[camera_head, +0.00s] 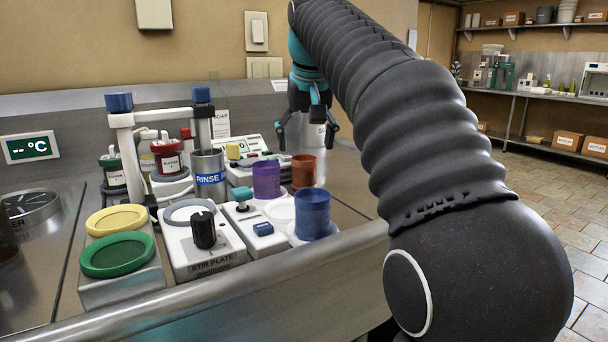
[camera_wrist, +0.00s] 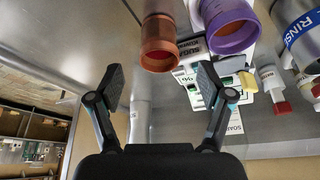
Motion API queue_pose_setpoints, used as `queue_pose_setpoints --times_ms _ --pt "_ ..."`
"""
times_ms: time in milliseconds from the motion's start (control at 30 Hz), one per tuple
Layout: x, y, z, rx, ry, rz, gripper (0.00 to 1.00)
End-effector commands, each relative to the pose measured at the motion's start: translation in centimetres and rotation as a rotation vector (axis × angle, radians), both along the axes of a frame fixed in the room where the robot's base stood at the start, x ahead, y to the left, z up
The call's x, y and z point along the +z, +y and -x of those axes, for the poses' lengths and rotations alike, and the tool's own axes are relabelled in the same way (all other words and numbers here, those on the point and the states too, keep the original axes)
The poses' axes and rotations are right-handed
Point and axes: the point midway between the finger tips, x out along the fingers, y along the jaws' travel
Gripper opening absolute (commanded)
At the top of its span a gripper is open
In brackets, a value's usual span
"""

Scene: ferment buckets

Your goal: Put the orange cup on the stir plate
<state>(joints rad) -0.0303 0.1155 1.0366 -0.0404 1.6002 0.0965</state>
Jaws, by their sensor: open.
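The orange cup (camera_head: 303,171) stands upright on the bench, behind the blue cup and right of the purple cup. In the wrist view the orange cup (camera_wrist: 159,42) shows at top centre, beyond my fingertips and between their lines. My gripper (camera_head: 308,130) is open and empty above the back of the bench, behind the orange cup; its two spread fingers also show in the wrist view (camera_wrist: 160,88). The stir plate (camera_head: 193,252) is a white box with a black knob and a grey round top at the front of the bench. Its round top (camera_head: 189,211) looks empty.
The purple cup (camera_head: 266,181) stands close left of the orange cup, and the blue cup (camera_head: 312,214) stands in front on a white round base. A steel rinse cup (camera_head: 209,176), a rack with bottles, and green (camera_head: 117,255) and yellow lids crowd the left. A soap container stands behind.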

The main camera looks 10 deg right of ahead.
Motion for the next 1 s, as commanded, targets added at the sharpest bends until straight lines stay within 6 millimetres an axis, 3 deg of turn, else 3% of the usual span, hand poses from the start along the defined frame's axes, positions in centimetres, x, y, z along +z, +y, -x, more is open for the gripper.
queue_pose_setpoints --times_ms 700,1000 --pt "-6.9 -0.5 -3.2 -0.003 -0.001 0.0 0.79" --pt "-7.3 -0.5 -3.4 -0.003 -0.001 0.0 0.79"
